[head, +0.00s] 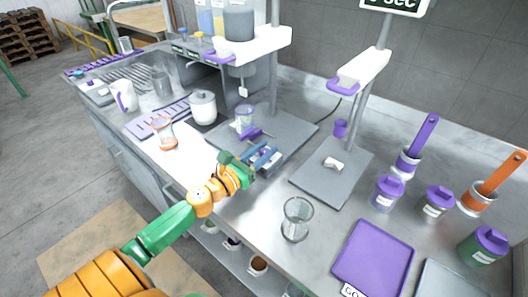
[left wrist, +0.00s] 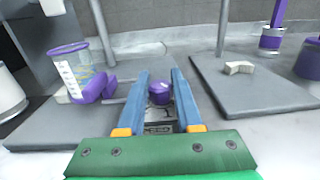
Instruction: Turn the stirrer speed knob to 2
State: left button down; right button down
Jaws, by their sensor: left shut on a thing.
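The purple stirrer speed knob (left wrist: 160,93) shows in the left wrist view, between the two blue fingers of my left gripper (left wrist: 161,78). The fingers are shut on its sides. A small panel (left wrist: 158,128) with markings lies on the near side of the knob, too small to read. In the head view, my left gripper (head: 265,157) is at the front edge of the grey stirrer base (head: 295,132), and its fingers hide the knob. Which number the knob points at cannot be told. My right gripper is not in view.
A second grey stand plate (head: 322,185) holds a small white piece (head: 333,163). An empty glass (head: 297,219) and a purple tray (head: 372,258) are on the bench to the right.

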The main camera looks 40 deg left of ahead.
pick_arm(q)
jog(key=m+g+h+b, duration=0.2)
jog(key=h+b, duration=0.1)
jog(key=h, duration=0.1)
jog(key=m+g+h+b, duration=0.2)
jog(key=m+h+b, duration=0.1)
jog(key=b, duration=0.1)
jog(key=m+g+h+b, duration=0.2)
jog(key=m+h+b, duration=0.1)
jog(key=h+b, duration=0.1)
jog(key=shift+a+f+h, duration=0.1)
jog(key=shift+f+h, duration=0.15)
jog(key=shift+h, duration=0.05)
jog(key=shift+r+m+g+h+b, duration=0.2)
jog(key=shift+m+g+h+b, duration=1)
jog(key=shift+b, duration=0.75)
jog(key=c, duration=0.6)
grip_release()
jog(key=shift+w+d, duration=0.1)
jog(key=shift+d, duration=0.1)
